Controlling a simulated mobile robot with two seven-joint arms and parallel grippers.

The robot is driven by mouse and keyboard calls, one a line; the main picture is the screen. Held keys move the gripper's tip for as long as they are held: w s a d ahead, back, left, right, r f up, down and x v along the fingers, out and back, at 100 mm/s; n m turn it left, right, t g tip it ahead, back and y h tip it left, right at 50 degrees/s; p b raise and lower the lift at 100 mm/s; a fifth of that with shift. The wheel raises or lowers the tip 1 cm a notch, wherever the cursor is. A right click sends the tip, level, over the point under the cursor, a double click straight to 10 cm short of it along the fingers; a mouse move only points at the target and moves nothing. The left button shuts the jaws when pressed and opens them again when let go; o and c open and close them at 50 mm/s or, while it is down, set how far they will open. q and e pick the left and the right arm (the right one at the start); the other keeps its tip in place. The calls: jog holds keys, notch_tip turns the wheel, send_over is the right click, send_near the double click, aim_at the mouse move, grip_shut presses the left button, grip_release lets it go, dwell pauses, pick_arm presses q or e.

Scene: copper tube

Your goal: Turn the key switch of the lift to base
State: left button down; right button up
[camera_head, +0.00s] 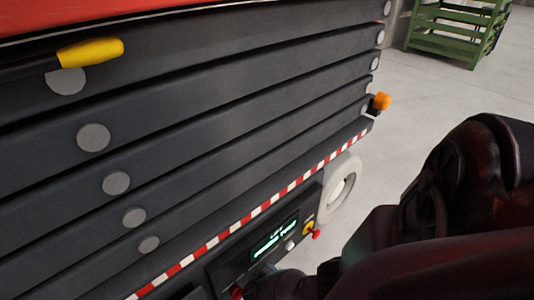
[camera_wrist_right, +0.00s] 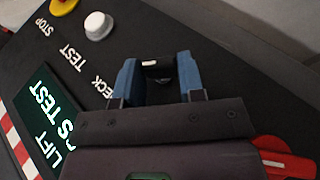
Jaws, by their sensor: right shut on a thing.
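The lift's control panel (camera_head: 285,235) sits low on the dark lift, below the red and white striped edge. In the right wrist view, my right gripper (camera_wrist_right: 158,75) has its two blue fingers on either side of the small dark key switch (camera_wrist_right: 157,70), which has a pale mark on it. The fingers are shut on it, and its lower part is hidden. I cannot tell which position it points to. In the head view my right arm covers this part of the panel. My left gripper is not in view.
A red handle (camera_wrist_right: 285,160) lies close to the gripper. A yellow handle (camera_head: 90,53) and green crate (camera_head: 455,35) stand farther off. Open floor lies right of the lift.

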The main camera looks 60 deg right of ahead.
jog(key=shift+w, duration=0.1)
dwell(0.3)
jog(key=o, duration=0.9)
jog(key=shift+o, duration=0.2)
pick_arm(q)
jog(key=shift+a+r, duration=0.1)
pick_arm(e)
jog(key=shift+r, duration=0.1)
